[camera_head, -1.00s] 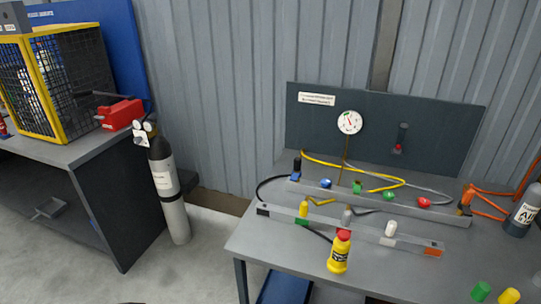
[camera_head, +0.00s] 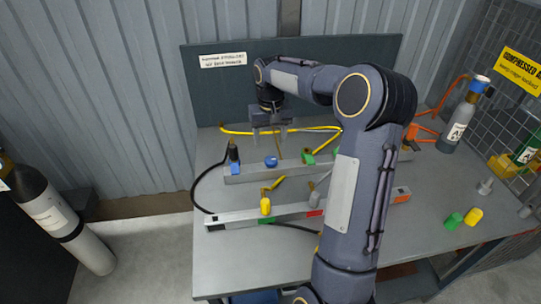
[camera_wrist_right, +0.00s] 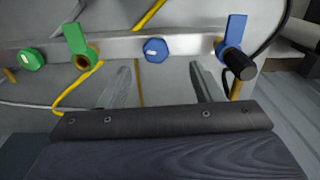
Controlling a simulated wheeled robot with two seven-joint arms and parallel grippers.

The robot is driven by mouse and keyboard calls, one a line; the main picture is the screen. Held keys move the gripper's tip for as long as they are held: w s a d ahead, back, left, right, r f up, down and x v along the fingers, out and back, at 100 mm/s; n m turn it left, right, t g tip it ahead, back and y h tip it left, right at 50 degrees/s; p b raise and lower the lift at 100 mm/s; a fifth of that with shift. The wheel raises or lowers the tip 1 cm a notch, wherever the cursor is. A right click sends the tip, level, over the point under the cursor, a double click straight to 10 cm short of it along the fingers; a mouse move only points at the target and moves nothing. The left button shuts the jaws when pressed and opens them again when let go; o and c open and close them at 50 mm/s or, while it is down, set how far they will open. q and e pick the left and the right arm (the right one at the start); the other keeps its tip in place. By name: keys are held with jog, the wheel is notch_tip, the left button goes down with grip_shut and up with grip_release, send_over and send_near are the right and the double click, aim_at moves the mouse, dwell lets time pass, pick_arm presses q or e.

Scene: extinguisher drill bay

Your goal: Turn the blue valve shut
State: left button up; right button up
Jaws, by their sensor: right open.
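A round blue valve knob (camera_head: 271,161) sits on the grey rear rail of the bench. In the right wrist view the blue knob (camera_wrist_right: 156,49) has a small white mark on its face. A blue lever valve (camera_wrist_right: 234,38) with a black fitting stands at its right there; in the head view this blue valve (camera_head: 234,168) is left of the knob. My right gripper (camera_head: 269,141) is open and empty, above and behind the knob in the head view. In the wrist view the fingertips (camera_wrist_right: 160,66) are spread on either side below the knob, apart from it. My left gripper is not in view.
A green lever valve (camera_wrist_right: 78,42) and a green knob (camera_wrist_right: 32,60) share the rail (camera_wrist_right: 120,47). A yellow hose (camera_head: 235,131) runs behind it. A front rail (camera_head: 232,217) carries a yellow piece (camera_head: 266,206). My right arm hides part of the bench's right half.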

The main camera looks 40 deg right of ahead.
aim_at(271, 159)
jog(key=shift+w+d+f, duration=0.4)
jog(key=shift+d+f, duration=0.05)
jog(key=shift+f, duration=0.15)
jog(key=shift+w+d+f, duration=0.1)
jog(key=shift+f, duration=0.25)
notch_tip(271, 159, down, 7)
jog(key=shift+f, duration=0.15)
jog(key=c, duration=1)
